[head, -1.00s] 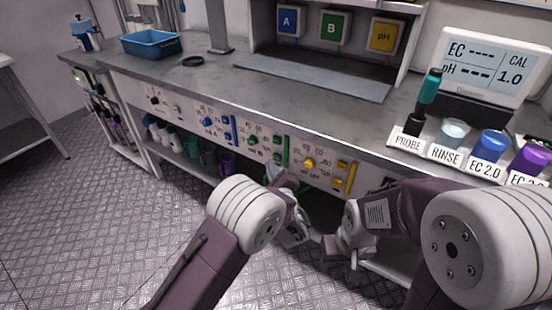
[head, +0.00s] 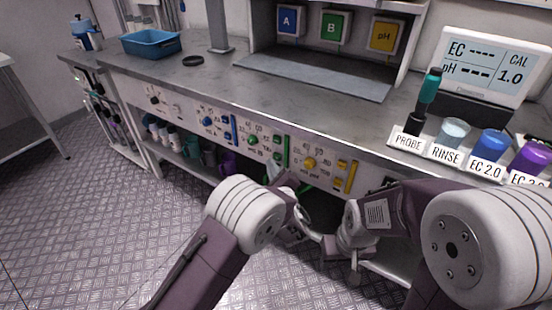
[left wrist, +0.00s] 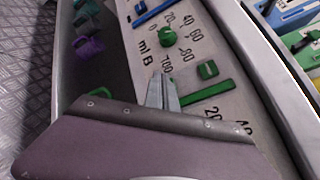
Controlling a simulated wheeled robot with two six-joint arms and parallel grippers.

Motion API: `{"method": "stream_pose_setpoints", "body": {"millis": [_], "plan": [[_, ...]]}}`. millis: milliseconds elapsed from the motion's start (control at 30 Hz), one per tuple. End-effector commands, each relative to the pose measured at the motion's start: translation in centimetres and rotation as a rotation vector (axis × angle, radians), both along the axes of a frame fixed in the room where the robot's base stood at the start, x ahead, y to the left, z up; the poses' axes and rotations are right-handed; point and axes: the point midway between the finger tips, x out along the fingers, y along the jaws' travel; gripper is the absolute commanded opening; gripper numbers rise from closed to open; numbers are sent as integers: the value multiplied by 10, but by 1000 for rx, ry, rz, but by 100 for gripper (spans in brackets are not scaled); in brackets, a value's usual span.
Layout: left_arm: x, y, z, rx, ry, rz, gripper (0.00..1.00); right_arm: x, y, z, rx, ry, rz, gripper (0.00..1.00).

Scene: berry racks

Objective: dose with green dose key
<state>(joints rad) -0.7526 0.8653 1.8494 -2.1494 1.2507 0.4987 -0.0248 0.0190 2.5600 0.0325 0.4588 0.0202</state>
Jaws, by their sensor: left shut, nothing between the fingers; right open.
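The green section of the front panel has a round green knob (left wrist: 167,37) with a dial marked ml B, a square green key (left wrist: 207,70) and a long green bar (left wrist: 207,92). In the head view the green knob (head: 252,141), green keys (head: 277,140) and bar (head: 286,153) sit mid-panel. My left gripper (left wrist: 163,80) is shut and empty, its fingertips over the panel just below the knob. In the head view my left arm partly hides this gripper. My right gripper (head: 355,268) is open, low before the bench.
Blue (head: 207,122) and yellow (head: 309,163) controls flank the green section. Several bottles and mugs stand on the shelf below. On the counter are a blue tray (head: 150,43), a labelled cup row (head: 454,132) and a meter (head: 490,65).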

Motion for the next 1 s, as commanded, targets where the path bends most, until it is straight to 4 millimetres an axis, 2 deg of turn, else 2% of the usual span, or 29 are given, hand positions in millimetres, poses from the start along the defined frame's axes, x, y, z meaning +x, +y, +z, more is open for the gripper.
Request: {"method": "stream_pose_setpoints", "body": {"millis": [1000], "plan": [[10, -7, 0, -1, 0, 0, 0, 0, 0, -7, 0, 0, 0, 50]]}}
